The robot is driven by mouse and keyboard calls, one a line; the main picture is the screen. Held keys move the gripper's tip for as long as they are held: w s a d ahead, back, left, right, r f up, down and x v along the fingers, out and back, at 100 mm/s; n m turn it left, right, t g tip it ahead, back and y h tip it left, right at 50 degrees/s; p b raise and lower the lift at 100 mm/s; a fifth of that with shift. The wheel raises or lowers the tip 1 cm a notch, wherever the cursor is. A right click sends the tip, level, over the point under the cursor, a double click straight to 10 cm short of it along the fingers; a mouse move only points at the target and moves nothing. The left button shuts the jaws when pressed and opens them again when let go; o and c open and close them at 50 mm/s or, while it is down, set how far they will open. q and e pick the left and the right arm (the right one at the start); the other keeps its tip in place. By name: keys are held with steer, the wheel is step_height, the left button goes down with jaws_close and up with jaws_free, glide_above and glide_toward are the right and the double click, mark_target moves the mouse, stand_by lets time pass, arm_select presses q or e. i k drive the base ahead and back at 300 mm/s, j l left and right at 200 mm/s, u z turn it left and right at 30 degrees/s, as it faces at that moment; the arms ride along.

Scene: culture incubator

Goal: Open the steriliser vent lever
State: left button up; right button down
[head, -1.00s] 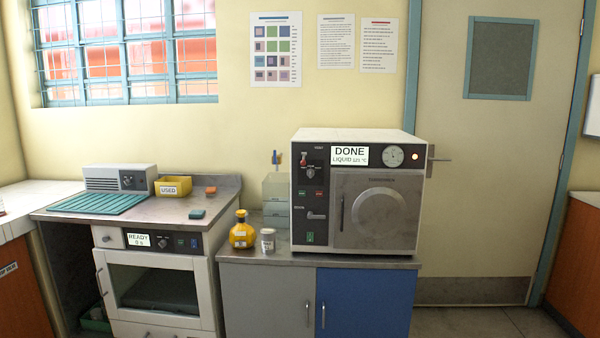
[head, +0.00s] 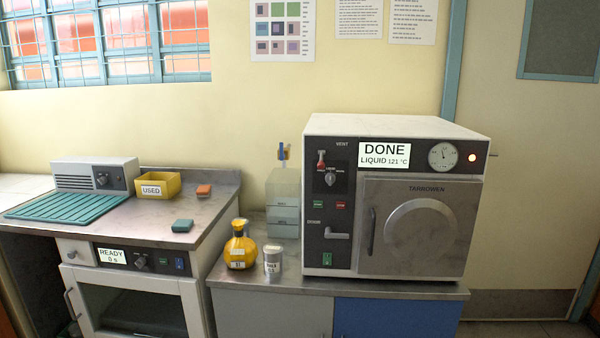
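The steriliser (head: 400,205) is a white box with a dark control panel, standing on a metal-topped cabinet. Its display (head: 384,154) reads DONE, LIQUID 121 °C. The vent lever (head: 321,160) has a red tip and sits at the panel's upper part, under the word VENT; it looks upright. A selector knob (head: 330,178) is just below it. The door handle lever (head: 338,235) lies level beside the word DOOR. The steriliser door (head: 415,228) is shut. A round gauge (head: 442,157) and a lit orange lamp (head: 472,157) are at the upper right. Neither gripper is in view.
A yellow bottle (head: 240,246) and a small grey jar (head: 272,260) stand left of the steriliser, before stacked clear boxes (head: 283,203). The left bench holds a yellow USED bin (head: 160,185). A counter strip (head: 340,287) before the steriliser is clear.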

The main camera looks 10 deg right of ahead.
mark_target(321, 165)
steer(key=i+l+u, duration=0.15)
steer(key=i, duration=0.35)
steer(key=i+l+u, duration=0.2)
steer(key=i, duration=0.3)
steer(key=i+l+u, duration=0.15)
steer(key=i+l, duration=0.2)
steer(key=i, duration=0.15)
